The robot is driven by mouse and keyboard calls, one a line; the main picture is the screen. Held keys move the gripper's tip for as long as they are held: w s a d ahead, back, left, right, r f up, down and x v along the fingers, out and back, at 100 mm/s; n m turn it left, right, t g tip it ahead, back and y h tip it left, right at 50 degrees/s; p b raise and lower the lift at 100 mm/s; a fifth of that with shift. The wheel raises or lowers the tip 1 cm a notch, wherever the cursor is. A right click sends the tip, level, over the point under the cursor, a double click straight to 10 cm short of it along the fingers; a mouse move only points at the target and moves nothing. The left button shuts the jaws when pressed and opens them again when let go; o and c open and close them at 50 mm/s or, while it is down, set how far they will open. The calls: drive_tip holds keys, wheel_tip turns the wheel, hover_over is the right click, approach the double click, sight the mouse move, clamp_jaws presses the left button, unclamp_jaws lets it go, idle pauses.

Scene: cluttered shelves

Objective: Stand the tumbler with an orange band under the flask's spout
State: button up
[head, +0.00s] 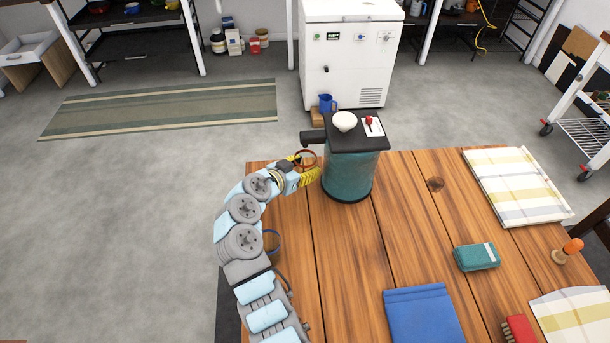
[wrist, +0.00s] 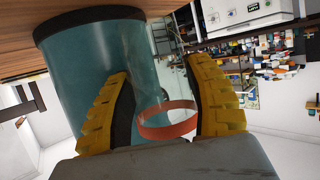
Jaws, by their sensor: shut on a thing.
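The clear tumbler with an orange band (head: 306,154) is at the left side of the teal flask (head: 348,176), near the table's far left corner. In the head view it appears just below the flask's dark spout (head: 312,136). My gripper (head: 308,172) is shut on the tumbler, its yellow fingers either side of it. The wrist view is turned over, with the table at the top; the orange band (wrist: 168,122) shows between the fingers, beside the flask (wrist: 90,80). The tumbler looks about upright. I cannot tell whether its base touches the table.
A blue-banded clear thing (head: 272,242) stands by the table's left edge, partly behind my arm. The table's middle is clear.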

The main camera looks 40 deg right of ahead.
drive_tip(key=shift+f+b, duration=0.3)
drive_tip(key=shift+f, duration=1.2)
drive_tip(key=shift+f, duration=0.15)
drive_tip(key=o, duration=1.1)
drive_tip(key=shift+o, duration=0.2)
drive_tip(key=shift+r, duration=0.3)
drive_tip(key=p+v, duration=0.2)
drive_tip(key=v, duration=1)
drive_tip(key=shift+f, duration=0.1)
